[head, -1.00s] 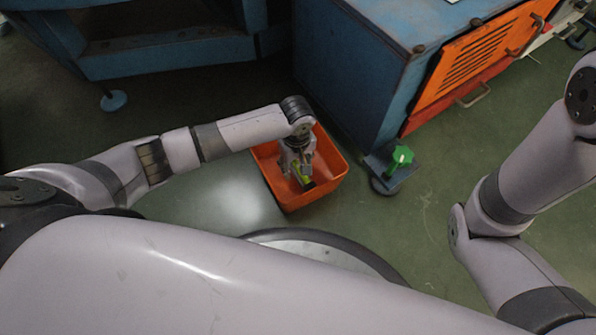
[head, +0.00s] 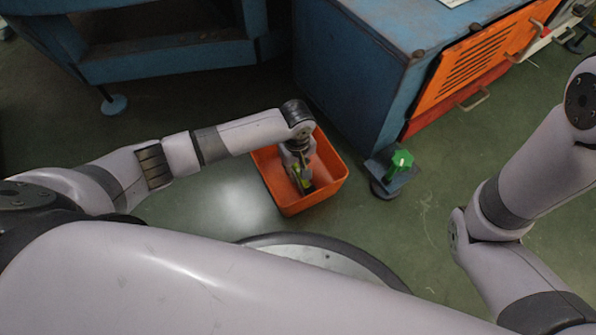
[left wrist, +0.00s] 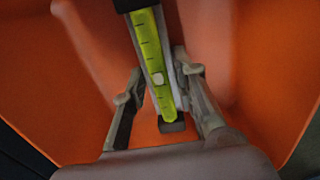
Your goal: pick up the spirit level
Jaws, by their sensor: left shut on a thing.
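The spirit level (left wrist: 152,65) is a yellow-green bar with dark ends and a pale vial spot. In the left wrist view it stands lengthwise between the fingers of my left gripper (left wrist: 158,98). In the head view a small yellow-green part of the level (head: 307,184) shows inside the orange bin (head: 318,206). My left gripper (head: 301,181) reaches down into the bin and is shut on the level. The arm hides part of the level in the head view. My right gripper is out of view.
The bin's walls (left wrist: 270,75) rise close around the gripper. A blue cabinet (head: 350,75) with an orange door stands behind and right of the bin.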

